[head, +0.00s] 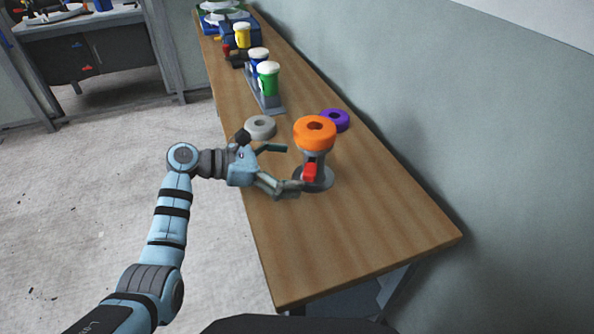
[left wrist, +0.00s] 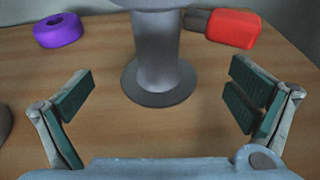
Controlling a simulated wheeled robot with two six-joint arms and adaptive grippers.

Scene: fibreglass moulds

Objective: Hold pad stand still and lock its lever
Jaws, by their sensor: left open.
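The pad stand (head: 314,178) is a grey post on a round base, upright on the wooden bench, with an orange ring-shaped pad (head: 315,132) on top. Its red lever (head: 310,172) sticks out from the post on the near side. In the left wrist view the stand's grey post (left wrist: 157,55) is straight ahead and the red lever (left wrist: 232,28) points right. My left gripper (head: 287,168) is open, just left of the stand; in its wrist view the green-padded fingers (left wrist: 160,97) are spread wide with the base beyond them, apart from it. My right gripper is not in view.
A grey ring (head: 261,127) and a purple ring (head: 335,120) lie on the bench (head: 340,240) behind the stand. The purple one also shows in the wrist view (left wrist: 59,30). Farther back stand a green cup (head: 268,80) and other items. The near bench is clear; a wall borders its right side.

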